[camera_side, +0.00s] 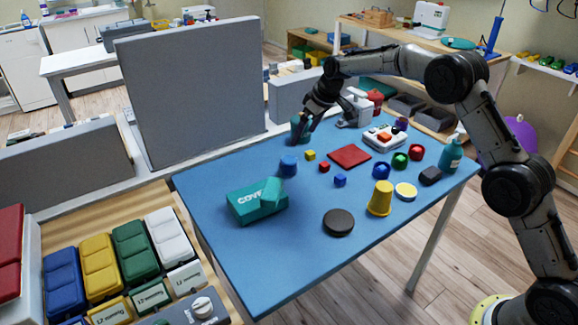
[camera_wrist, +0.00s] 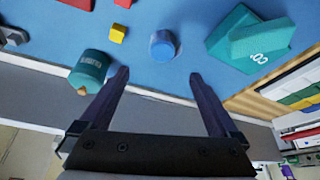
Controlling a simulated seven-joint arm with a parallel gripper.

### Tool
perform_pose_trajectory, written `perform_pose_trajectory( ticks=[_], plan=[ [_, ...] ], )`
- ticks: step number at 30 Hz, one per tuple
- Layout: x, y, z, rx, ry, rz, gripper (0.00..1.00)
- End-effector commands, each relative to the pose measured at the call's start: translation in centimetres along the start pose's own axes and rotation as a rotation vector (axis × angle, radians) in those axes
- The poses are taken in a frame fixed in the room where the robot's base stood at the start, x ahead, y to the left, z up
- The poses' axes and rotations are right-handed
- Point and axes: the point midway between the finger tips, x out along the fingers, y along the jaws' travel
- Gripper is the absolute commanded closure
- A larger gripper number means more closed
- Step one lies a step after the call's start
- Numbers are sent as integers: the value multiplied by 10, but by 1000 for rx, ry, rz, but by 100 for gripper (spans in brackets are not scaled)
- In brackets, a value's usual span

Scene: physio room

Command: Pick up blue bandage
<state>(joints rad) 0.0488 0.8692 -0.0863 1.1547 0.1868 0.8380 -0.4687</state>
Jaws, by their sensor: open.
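The blue bandage (camera_side: 288,166) is a short upright roll on the blue table, near its back left edge. In the wrist view the blue bandage (camera_wrist: 163,46) lies beyond the fingertips, roughly in line with the gap between them.
A teal box (camera_side: 247,205), a yellow cube (camera_side: 310,155), a red cube (camera_side: 324,167) and a red mat (camera_side: 349,156) surround the bandage. A grey panel (camera_side: 190,90) stands behind the table.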

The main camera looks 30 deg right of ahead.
Motion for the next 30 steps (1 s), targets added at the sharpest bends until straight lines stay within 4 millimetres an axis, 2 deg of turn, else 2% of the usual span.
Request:
perform_pose_trajectory(
  ticks=[13, 22, 30],
  plan=[
    [73, 0, 3, 3, -7, -2, 3],
    [94, -1, 2, 2, -7, -2, 3],
    [128, -5, 0, 2, -6, -2, 3]
  ],
)
